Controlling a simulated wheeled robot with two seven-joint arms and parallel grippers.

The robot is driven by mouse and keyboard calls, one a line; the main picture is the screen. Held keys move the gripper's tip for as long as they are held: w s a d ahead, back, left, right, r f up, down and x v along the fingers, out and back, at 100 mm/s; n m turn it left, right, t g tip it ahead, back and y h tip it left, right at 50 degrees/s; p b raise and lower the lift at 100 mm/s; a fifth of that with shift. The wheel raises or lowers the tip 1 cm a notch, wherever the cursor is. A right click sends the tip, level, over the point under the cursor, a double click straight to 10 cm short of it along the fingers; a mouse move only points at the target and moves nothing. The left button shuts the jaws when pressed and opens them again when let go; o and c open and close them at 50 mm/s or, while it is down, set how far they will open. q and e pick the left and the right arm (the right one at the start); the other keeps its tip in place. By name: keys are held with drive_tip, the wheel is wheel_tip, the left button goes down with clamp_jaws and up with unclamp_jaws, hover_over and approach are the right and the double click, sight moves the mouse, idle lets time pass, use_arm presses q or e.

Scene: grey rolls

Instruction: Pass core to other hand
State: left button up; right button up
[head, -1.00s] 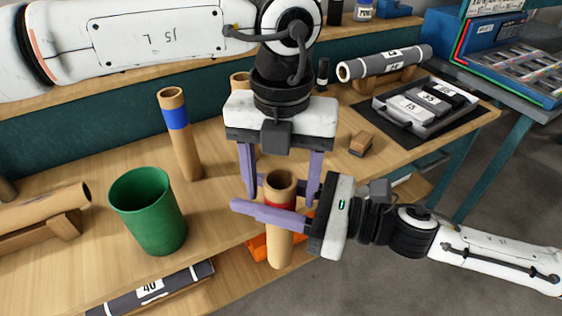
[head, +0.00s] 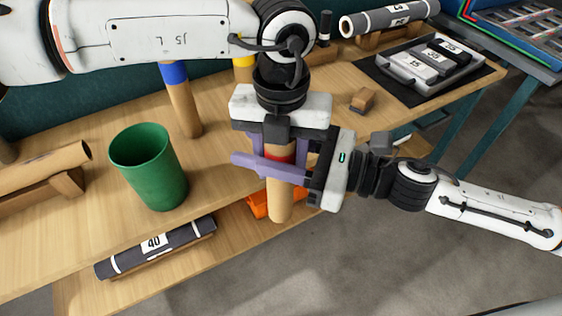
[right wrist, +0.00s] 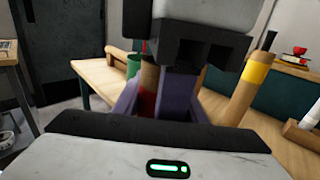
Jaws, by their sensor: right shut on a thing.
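The core is a tan cardboard tube with a red band; its lower end (head: 279,207) hangs upright in front of the table edge. My right gripper (head: 255,156) comes in from the right and is shut on it near the red band. In the right wrist view the core (right wrist: 148,78) shows between purple fingers. My left gripper (head: 280,143) points down from above, its fingers on either side of the core's top. The top end is hidden under its palm. Whether its fingers press on the core I cannot tell.
A green bin (head: 148,170) stands on the table at left. A blue-banded tube (head: 184,108) and a yellow-banded tube (head: 243,72) stand behind. A roll marked 40 (head: 155,247) lies on the lower shelf, near an orange object (head: 259,204). A grey tray (head: 425,66) sits at right.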

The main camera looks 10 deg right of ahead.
drive_tip(key=o, duration=1.5)
drive_tip(key=shift+c, duration=0.2)
